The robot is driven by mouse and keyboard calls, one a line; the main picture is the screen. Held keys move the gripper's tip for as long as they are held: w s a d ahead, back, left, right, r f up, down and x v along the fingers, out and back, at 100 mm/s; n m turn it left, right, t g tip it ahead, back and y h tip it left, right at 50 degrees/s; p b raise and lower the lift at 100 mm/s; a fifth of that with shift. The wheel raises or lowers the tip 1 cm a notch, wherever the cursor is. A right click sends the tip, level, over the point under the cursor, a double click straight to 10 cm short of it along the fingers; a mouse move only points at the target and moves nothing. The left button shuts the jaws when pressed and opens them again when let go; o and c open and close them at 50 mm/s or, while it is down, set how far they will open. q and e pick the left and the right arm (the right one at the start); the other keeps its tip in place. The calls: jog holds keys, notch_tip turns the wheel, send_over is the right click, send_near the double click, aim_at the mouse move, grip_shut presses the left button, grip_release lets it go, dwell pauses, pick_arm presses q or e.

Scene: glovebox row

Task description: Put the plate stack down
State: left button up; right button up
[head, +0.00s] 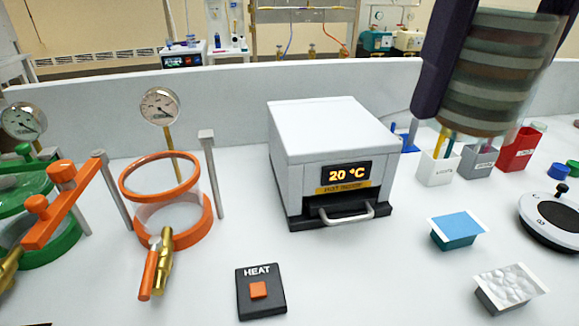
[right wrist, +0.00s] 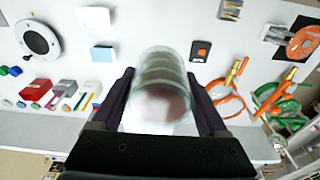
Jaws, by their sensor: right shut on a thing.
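The plate stack (head: 492,80) is a column of several clear round dishes with dark brownish layers, at the upper right of the head view. It also fills the middle of the right wrist view (right wrist: 160,85). My right gripper (head: 475,95) is shut on it, with a dark finger on either side of the stack in the right wrist view (right wrist: 160,100). The stack is held up, a little tilted in the head view, and hides part of the bench and bins behind it. My left gripper is not in view.
A grey box (head: 330,140) reading 20 °C stands mid-bench, with a HEAT button pad (head: 261,290) in front. White, grey and red bins (head: 437,170) sit below the stack. A blue-topped tray (head: 457,229), a foil-topped tray (head: 508,287) and a round device (head: 553,222) are right. Orange jar (head: 168,225) left.

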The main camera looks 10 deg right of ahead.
jog(key=s+a+f+n+y+p, duration=0.1)
jog(key=s+a+f+n+p, duration=0.1)
jog(key=a+f+n, duration=0.8)
jog(key=f+n+b, duration=0.1)
jog(key=f, duration=0.4)
jog(key=d+f+b, duration=0.1)
jog(key=f, duration=0.5)
jog(key=d+f+n, duration=0.1)
jog(key=f, duration=0.5)
jog(key=shift+w+f+n+g+b, duration=0.2)
jog(key=shift+n+g+b, duration=0.1)
jog(key=shift+g+b, duration=0.1)
jog(key=shift+f+b, duration=0.45)
jog(key=shift+f, duration=1.45)
jog(key=shift+f, duration=0.15)
jog(key=o, duration=1.5)
jog(key=shift+c, duration=0.2)
